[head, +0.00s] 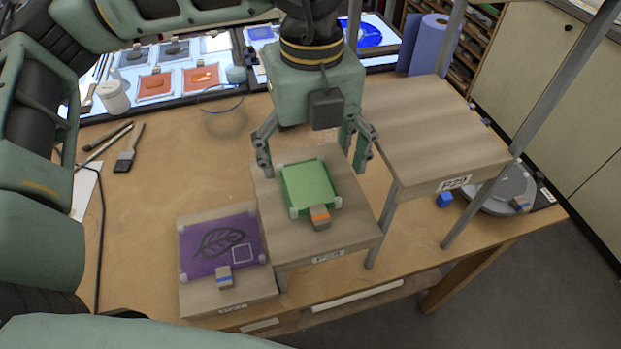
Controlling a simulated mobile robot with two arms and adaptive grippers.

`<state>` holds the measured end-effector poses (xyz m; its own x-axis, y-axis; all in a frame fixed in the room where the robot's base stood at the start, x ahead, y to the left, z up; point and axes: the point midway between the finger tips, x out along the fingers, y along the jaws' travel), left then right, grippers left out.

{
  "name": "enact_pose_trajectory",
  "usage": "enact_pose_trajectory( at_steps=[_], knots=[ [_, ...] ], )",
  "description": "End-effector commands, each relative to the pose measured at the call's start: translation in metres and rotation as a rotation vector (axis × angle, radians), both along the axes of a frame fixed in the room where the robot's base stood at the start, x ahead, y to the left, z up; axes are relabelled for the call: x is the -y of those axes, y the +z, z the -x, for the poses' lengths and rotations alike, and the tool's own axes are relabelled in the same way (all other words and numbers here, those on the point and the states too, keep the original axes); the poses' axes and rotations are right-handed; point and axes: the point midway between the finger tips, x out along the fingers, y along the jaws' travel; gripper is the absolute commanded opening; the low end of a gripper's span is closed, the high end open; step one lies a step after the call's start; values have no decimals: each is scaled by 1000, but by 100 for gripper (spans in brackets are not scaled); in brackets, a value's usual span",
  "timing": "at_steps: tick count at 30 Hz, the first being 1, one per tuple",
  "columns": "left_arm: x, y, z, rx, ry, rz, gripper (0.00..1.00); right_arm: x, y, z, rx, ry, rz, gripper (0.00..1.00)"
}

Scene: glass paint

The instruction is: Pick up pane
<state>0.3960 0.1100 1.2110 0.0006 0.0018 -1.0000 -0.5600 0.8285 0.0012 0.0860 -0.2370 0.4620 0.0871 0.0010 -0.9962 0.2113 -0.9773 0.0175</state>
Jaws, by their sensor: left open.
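A green pane (308,187) lies flat on the middle wooden stand, with pale corner pieces and an orange-and-wood block (319,216) at its front edge. A purple pane (216,243) with a dark leaf drawing lies on the lower stand to the left, with a blue-striped block (223,276) at its front. My left gripper (313,160) points down over the back of the green pane. Its fingers are spread to either side of the pane and hold nothing. Whether the fingers touch the stand is unclear. My right gripper is not in view.
A taller empty stand (437,130) with grey posts rises to the right. Brushes (128,150), a glass jar (224,118) and a white jar (112,97) sit at the left and back. Lit panels with panes line the back. A blue cube (444,199) lies at the right.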

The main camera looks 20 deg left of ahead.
Motion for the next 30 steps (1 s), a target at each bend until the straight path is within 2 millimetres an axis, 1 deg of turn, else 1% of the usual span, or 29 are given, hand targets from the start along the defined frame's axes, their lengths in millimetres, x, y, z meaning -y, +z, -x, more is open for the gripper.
enact_pose_trajectory(
  at_steps=[5, 8, 9, 12, 15, 21, 30],
  knots=[
    [-2, -17, 2, -6, 0, -1, 86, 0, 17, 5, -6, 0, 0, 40],
    [-3, -33, 3, -6, 0, -1, 86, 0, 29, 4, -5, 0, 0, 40],
    [-3, -40, 3, -5, 0, 0, 86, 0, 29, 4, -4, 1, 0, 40],
    [-3, -52, 2, -3, 0, 1, 86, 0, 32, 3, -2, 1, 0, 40],
    [-3, -57, 2, -1, 0, 2, 86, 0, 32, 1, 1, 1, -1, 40],
    [-3, -58, 2, -1, 0, 2, 85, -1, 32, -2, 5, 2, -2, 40],
    [-3, -58, 2, -1, 0, 2, 59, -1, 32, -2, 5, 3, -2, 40]
  ],
)
